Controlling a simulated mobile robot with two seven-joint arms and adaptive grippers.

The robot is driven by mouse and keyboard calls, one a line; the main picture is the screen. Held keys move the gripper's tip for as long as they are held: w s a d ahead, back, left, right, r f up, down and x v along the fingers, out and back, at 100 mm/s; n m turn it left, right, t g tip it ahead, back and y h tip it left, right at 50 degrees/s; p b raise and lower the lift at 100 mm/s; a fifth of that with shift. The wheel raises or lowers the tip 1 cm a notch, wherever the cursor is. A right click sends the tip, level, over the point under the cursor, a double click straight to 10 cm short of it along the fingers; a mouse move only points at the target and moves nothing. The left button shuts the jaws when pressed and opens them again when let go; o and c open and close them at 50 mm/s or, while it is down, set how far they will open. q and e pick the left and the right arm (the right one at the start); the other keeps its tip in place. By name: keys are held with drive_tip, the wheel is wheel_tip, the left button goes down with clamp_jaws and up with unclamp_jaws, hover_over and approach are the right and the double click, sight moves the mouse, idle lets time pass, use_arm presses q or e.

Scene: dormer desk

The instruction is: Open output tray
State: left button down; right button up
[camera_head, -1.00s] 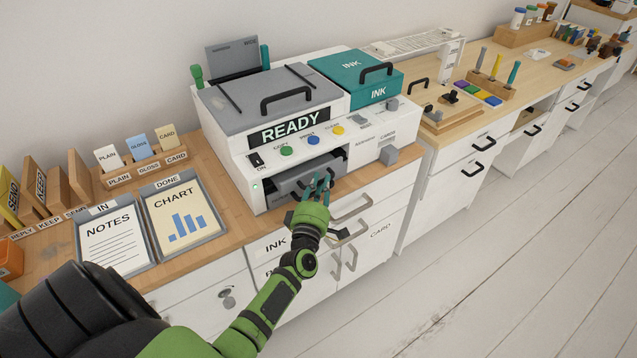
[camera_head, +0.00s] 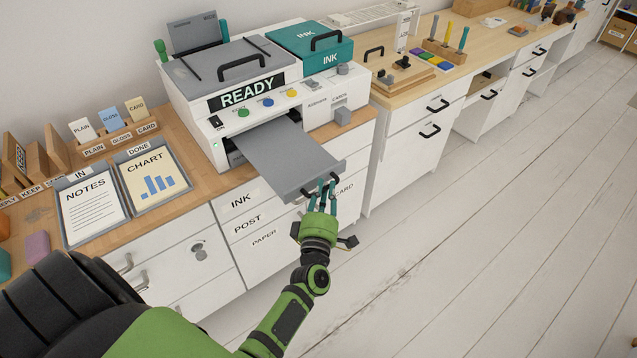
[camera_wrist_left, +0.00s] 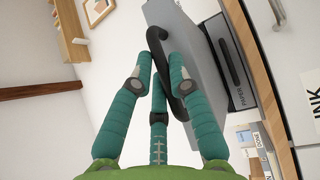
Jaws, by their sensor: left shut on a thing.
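The printer (camera_head: 205,110) stands on the wooden counter with its "READY" sign showing. Its grey output tray (camera_head: 285,156) sticks far out of the front slot, past the counter's edge. The tray is flat and empty. My left gripper (camera_head: 322,190) is at the tray's outer end, shut on the black tray handle. In the left wrist view the teal fingers (camera_wrist_left: 157,75) close around the black handle (camera_wrist_left: 167,70), with the grey tray (camera_wrist_left: 190,45) beside it. My right gripper is in neither view now.
Drawers labelled INK, POST and PAPER (camera_head: 250,223) lie below the tray. Left of the printer are the IN tray with notes (camera_head: 95,208) and the DONE tray with a chart (camera_head: 155,183). The floor (camera_head: 470,230) at right is clear.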

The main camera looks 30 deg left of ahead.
use_arm(q)
drive_tip(key=shift+s+d, duration=0.1)
drive_tip(key=shift+d, duration=0.1)
drive_tip(key=c, duration=1.1)
unclamp_jaws()
drive_tip(key=shift+c, duration=0.2)
drive_tip(key=shift+s, duration=0.1)
drive_tip(key=v, duration=1.2)
